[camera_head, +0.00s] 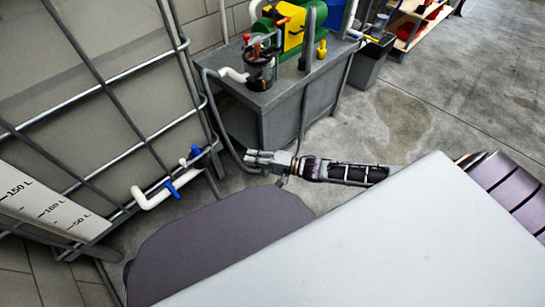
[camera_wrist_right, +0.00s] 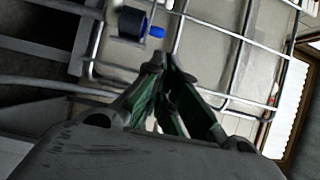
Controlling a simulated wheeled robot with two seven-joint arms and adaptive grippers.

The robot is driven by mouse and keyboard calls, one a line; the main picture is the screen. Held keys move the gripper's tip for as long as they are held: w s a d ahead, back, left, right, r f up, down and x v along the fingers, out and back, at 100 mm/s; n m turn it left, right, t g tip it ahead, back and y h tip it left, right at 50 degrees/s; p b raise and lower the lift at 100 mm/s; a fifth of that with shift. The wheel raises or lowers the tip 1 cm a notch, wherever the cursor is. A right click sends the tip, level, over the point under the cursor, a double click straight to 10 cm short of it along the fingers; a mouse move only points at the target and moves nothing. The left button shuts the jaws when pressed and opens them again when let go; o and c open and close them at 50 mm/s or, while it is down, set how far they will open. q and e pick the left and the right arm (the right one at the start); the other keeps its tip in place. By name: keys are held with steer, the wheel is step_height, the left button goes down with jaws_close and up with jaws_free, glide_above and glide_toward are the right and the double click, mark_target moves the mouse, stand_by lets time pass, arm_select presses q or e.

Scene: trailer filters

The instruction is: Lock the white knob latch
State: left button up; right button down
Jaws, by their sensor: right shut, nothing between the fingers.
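I cannot make out a white knob latch for certain in either view. The black filter housing (camera_head: 261,70) stands on the grey bench, with a red part on top and a white pipe (camera_head: 235,75) at its left. My right gripper (camera_head: 256,158) is in front of the bench, below the housing and apart from it, pointing left. In the right wrist view its fingers (camera_wrist_right: 163,62) are shut and empty. Beyond them is a dark cylinder with a blue end (camera_wrist_right: 155,32), by the cage bars. My left gripper is in neither view.
A caged tank (camera_head: 95,60) fills the left, with a white pipe and blue valve handles (camera_head: 172,188) low on it. The grey bench (camera_head: 285,100) has a yellow-green machine (camera_head: 290,30). A dark bin (camera_head: 372,62) stands at its right. Concrete floor (camera_head: 440,90) is open at right.

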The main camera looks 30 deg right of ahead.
steer(key=s+d+f+n+h+p, duration=0.1)
steer(key=s+d+f+h+p, duration=0.1)
steer(key=d+p, duration=0.2)
steer(key=shift+s+d+f+t, duration=0.2)
steer(key=shift+d+f+t, duration=0.1)
steer(key=shift+d, duration=1.15)
